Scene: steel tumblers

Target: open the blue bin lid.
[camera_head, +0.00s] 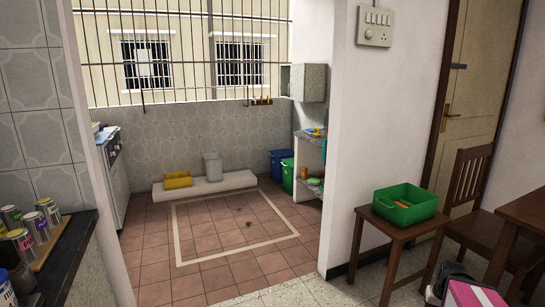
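A blue bin (279,163) stands on the tiled floor at the far right corner of the walled utility area, against the back wall. It is small in the head view, and I cannot tell whether its lid is open or shut. A green bin (288,176) stands close beside it, nearer to me, partly hidden by the shelf unit. My gripper is not in view.
The tiled floor (235,232) ahead is clear through a wide opening. A low ledge (215,185) holds a yellow crate (177,180) and a grey bin (212,166). A wooden stool (391,226) with a green basket (404,204) stands at right; a dark counter (62,254) at left.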

